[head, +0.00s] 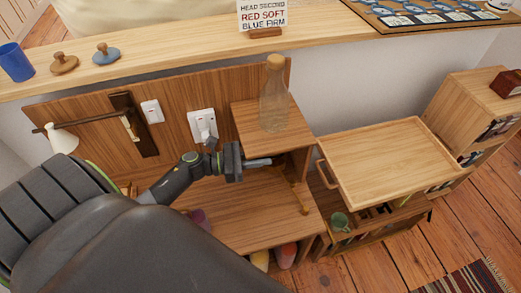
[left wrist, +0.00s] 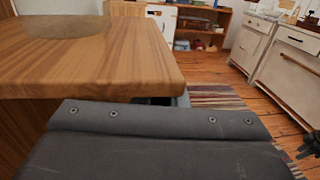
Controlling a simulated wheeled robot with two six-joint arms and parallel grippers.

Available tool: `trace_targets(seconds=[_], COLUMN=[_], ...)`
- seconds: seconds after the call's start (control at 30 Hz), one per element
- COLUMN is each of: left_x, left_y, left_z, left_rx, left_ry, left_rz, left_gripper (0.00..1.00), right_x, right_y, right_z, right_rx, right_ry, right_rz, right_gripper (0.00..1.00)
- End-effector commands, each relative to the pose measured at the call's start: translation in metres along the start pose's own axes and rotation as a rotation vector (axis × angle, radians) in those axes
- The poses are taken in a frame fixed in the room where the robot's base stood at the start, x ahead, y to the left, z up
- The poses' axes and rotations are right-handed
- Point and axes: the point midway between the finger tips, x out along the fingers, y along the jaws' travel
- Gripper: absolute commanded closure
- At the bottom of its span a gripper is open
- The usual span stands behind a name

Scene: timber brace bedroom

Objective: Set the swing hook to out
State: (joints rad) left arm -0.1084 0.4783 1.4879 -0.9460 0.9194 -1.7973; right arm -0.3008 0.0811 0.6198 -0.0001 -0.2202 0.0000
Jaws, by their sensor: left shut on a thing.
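The swing hook (head: 301,201) is a slim brass-coloured piece below the right side of the small wooden shelf (head: 262,121). My left gripper (head: 268,161) reaches in from the left under the shelf's front edge. Its jaws are shut on the swing hook; the place of contact is mostly hidden by the shelf and the gripper. In the left wrist view the dark gripper body fills the bottom, close beside the wooden shelf corner (left wrist: 120,60), and its fingertips and the hook are hidden. My right gripper is not clearly seen.
A glass bottle with a cork (head: 273,95) stands on the small shelf. A wooden tray (head: 385,160) is to the right, with a green mug (head: 340,221) below it. Open floor (head: 465,215) lies at right.

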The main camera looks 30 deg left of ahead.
Motion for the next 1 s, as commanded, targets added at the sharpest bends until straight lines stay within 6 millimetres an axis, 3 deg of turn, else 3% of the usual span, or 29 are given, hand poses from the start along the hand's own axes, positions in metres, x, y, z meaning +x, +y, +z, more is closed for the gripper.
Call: trace_targets(seconds=[0.13, 0.17, 0.3, 0.77, 1.0], left_x=[0.000, 0.000, 0.000, -0.002, -0.037], left_y=[0.000, 0.000, 0.000, 0.000, 0.000], left_z=[0.001, 0.001, 0.000, -0.001, -0.005], left_rx=[0.000, 0.000, 0.000, 0.000, -0.001], left_ry=[0.001, 0.001, 0.001, 0.002, 0.007], left_rz=[0.001, 0.001, 0.002, 0.002, 0.001], left_gripper=[1.00, 0.87, 0.71, 0.71, 0.71], right_x=[-0.001, -0.001, -0.001, 0.001, 0.015], right_y=[-0.001, -0.001, -0.002, -0.002, -0.003], right_z=[0.000, 0.000, 0.000, 0.000, 0.001], right_rx=[0.001, 0.001, 0.001, 0.001, 0.001], right_ry=[0.000, 0.000, 0.000, 0.000, 0.001], right_rz=[-0.001, -0.002, -0.002, -0.002, -0.002], right_gripper=[0.64, 0.64, 0.64, 0.64, 0.64])
